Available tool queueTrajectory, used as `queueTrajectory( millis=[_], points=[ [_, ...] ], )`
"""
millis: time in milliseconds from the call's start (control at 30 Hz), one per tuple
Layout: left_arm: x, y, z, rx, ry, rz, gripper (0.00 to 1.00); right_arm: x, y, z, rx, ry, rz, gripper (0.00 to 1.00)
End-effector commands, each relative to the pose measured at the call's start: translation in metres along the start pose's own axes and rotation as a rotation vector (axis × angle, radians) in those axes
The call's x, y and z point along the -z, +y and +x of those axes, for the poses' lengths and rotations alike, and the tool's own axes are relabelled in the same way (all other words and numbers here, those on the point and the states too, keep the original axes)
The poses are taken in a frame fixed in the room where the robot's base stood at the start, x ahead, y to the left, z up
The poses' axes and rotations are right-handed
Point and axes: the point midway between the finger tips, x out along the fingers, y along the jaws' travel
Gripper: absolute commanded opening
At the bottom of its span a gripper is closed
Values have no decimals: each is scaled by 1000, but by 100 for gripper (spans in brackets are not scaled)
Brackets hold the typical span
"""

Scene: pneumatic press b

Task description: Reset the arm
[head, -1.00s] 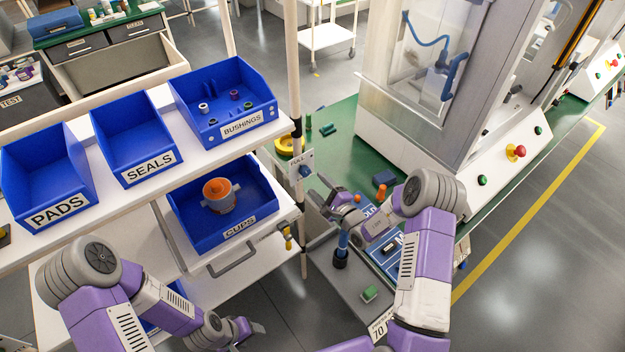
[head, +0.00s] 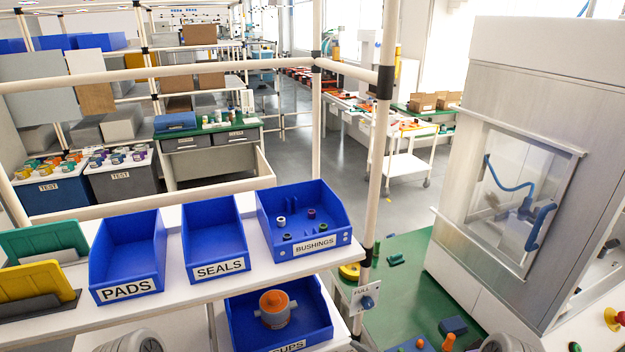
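Neither of my grippers shows in the head view now. Only a grey rounded part of my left arm (head: 130,341) shows at the bottom edge, left of the cups bin. A grey part of my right arm (head: 508,343) shows at the bottom edge, in front of the press (head: 545,75). Both hands and whatever they may hold are below the picture.
Blue bins for pads (head: 128,284), seals (head: 219,269) and bushings (head: 311,240) stand on the white shelf. The bin for cups (head: 245,335) below holds an orange and grey part (head: 274,310). A rack post (head: 378,150) rises between the shelf and the green bench (head: 405,295).

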Motion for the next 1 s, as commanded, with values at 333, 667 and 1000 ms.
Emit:
queueTrajectory(
  millis=[333,667,1000],
  points=[
    [1,-6,16,0,0,0,59,-66,195,-64,-815,-205,-60,63],
    [1,-11,30,0,0,0,59,-39,275,-143,-1257,-181,-498,63],
    [2,-15,40,0,0,0,59,-21,279,-132,-1181,-160,-926,63]
  ],
)
